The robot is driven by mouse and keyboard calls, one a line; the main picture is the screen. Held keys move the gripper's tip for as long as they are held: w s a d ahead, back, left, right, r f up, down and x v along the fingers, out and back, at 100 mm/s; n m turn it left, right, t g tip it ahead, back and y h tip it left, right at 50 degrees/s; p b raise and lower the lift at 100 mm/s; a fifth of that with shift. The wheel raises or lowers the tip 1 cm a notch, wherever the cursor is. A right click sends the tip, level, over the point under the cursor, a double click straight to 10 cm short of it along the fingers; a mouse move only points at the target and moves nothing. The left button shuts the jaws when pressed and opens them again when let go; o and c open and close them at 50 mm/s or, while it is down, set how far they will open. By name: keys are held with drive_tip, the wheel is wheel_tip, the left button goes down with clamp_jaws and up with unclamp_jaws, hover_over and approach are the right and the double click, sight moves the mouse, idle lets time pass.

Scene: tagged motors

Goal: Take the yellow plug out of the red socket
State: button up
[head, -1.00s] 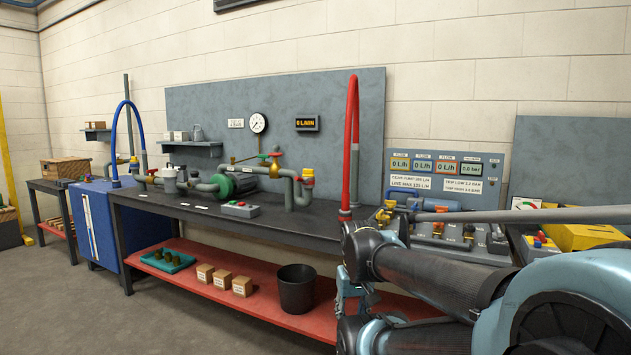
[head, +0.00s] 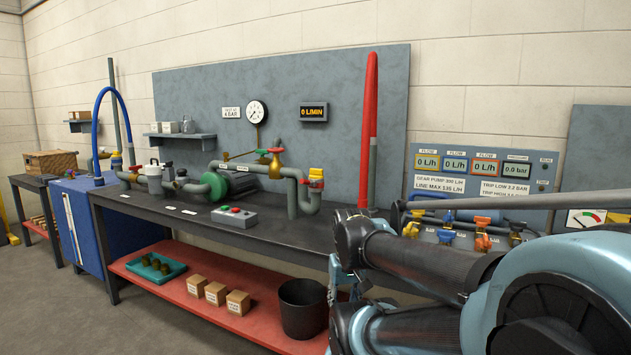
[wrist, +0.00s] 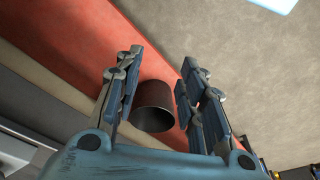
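In the head view my arm fills the lower right and hides part of the bench.
A dark bench (head: 285,233) carries pipework, a green pump (head: 215,184) and a button box (head: 234,216). Below, a red shelf (head: 180,287) holds a black bin (head: 302,311), several small boxes and a teal tray (head: 156,267). A red hose (head: 369,130) rises behind my arm.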

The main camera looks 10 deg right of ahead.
drive_tip(key=shift+w+a, duration=0.1)
drive_tip(key=shift+w, duration=0.1)
drive_tip(key=w+r+n+y, duration=0.1)
drive_tip(key=w+r+n, duration=0.1)
drive_tip(key=w+r, duration=0.9)
drive_tip(key=w+r+n+y, duration=0.1)
drive_tip(key=w+r+n, duration=0.2)
drive_tip(key=w+r, duration=0.8)
drive_tip(key=w+d+r+n+y, duration=0.1)
drive_tip(key=w+d+r+n, duration=0.2)
drive_tip(key=w+r, duration=0.7)
drive_tip(key=w+d+r+n+y, duration=0.1)
drive_tip(key=w+d+r+n, duration=0.2)
drive_tip(key=w+r, duration=0.7)
approach(316, 178)
drive_tip(key=w+f, duration=0.1)
drive_tip(key=w+a+f, duration=0.1)
drive_tip(key=f, duration=0.1)
drive_tip(key=w+a+f, duration=0.1)
drive_tip(key=w+f, duration=0.1)
drive_tip(key=shift+w+a, duration=0.15)
drive_tip(key=shift+c, duration=0.6)
clamp_jaws()
